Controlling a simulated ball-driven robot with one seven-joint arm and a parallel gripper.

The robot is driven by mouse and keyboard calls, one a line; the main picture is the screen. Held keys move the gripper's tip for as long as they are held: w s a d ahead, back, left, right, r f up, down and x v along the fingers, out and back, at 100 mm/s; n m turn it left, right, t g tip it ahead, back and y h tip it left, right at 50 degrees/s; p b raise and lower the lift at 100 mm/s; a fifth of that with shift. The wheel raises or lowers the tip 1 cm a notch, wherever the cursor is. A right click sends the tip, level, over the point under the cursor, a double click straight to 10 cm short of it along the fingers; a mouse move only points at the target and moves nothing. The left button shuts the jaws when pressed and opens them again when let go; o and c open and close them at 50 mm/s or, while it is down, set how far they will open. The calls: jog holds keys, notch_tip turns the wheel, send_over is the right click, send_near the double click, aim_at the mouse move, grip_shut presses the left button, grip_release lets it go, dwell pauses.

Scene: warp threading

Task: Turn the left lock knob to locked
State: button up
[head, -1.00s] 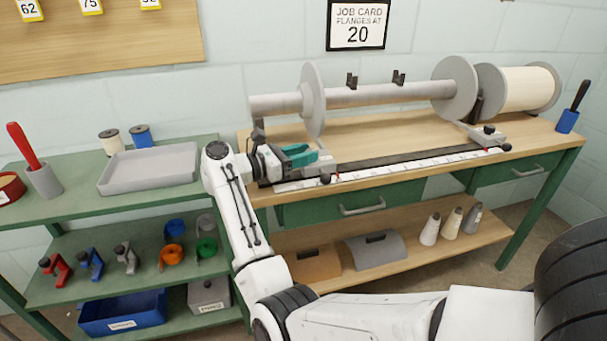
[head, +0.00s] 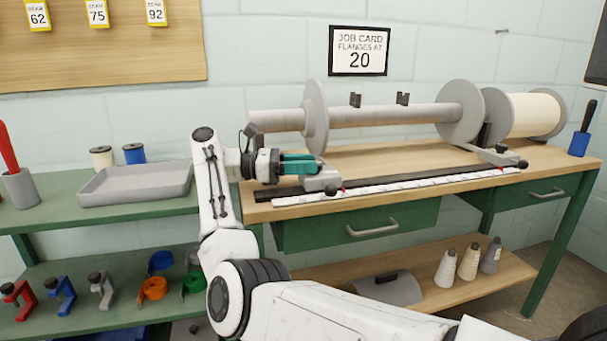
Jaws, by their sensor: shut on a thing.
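My gripper (head: 312,166), with teal fingers, reaches in from the left at the top of the left grey carriage (head: 322,180). It is shut on the left lock knob, which the fingers hide, so its turn position cannot be read. A black front knob (head: 331,190) shows on the same carriage, clear of the fingers. The left flange (head: 315,115) stands upright behind the gripper on the grey beam tube (head: 385,114). The right carriage (head: 490,152) has a black top knob (head: 501,148) and a black front knob (head: 523,164).
A white scale (head: 400,186) runs along the wooden bench (head: 400,157) front. The job card (head: 359,50) reads "FLANGES AT 20". A grey tray (head: 135,182) stands on the green shelf at left. A spool (head: 535,114) sits beyond the right flange (head: 460,110).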

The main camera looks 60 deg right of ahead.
dwell(0.4)
jog(key=o, duration=1)
jog(key=shift+o, duration=0.2)
jog(key=shift+r, duration=0.3)
notch_tip(320, 180, up, 3)
jog(key=shift+f+p, duration=0.1)
jog(key=shift+p, duration=0.4)
jog(key=s+a+r+p, duration=0.4)
jog(key=s+a+r, duration=0.3)
jog(key=s, duration=0.5)
notch_tip(320, 180, up, 2)
jog(key=shift+r, duration=0.25)
